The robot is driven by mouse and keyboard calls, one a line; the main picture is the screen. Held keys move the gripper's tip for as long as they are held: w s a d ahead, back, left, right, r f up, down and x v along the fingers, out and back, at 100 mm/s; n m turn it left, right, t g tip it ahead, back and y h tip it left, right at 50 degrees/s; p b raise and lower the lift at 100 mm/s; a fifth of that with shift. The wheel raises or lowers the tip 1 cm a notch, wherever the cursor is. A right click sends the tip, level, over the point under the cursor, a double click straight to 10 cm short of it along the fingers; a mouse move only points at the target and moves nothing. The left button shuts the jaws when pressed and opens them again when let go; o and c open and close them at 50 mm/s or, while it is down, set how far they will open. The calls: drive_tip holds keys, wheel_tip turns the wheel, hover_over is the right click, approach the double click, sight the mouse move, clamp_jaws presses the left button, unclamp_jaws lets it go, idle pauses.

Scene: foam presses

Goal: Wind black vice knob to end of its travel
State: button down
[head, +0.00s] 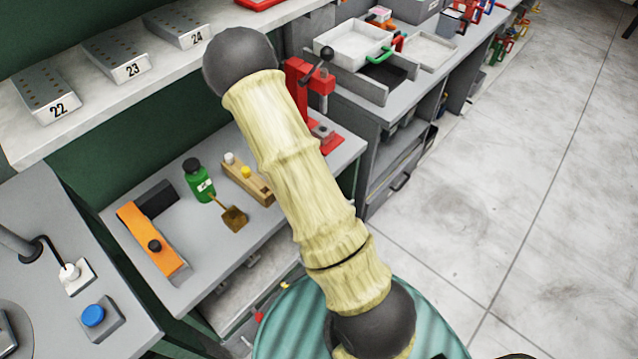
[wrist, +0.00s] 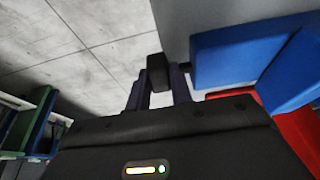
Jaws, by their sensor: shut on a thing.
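In the wrist view my gripper (wrist: 160,85) has its two dark fingers close together, shut on a dark, blocky piece, the black vice knob (wrist: 158,70). The knob sits at the fingertips, in front of a grey surface. Blue blocks (wrist: 235,52) and a red part (wrist: 292,128) lie close to the right of the fingers; I cannot tell whether they belong to the vice. In the head view my arm crosses the middle, and my gripper and the held knob are hidden.
In the head view a red press (head: 298,85) stands behind my arm. A bench holds an orange tool (head: 145,235), a green bottle (head: 200,182) and a wooden block (head: 246,180). A blue button (head: 93,315) is at lower left. The floor (head: 510,180) at right is clear.

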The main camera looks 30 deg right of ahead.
drive_tip(key=shift+s+a+f+h, duration=0.1)
drive_tip(key=shift+s+h, duration=0.05)
drive_tip(key=shift+h, duration=0.15)
drive_tip(key=c, duration=1.2)
unclamp_jaws()
drive_tip(key=shift+c, duration=0.2)
drive_tip(key=p+v, duration=0.1)
drive_tip(key=v, duration=1.6)
drive_tip(key=shift+r, duration=0.25)
drive_tip(key=shift+s, duration=0.1)
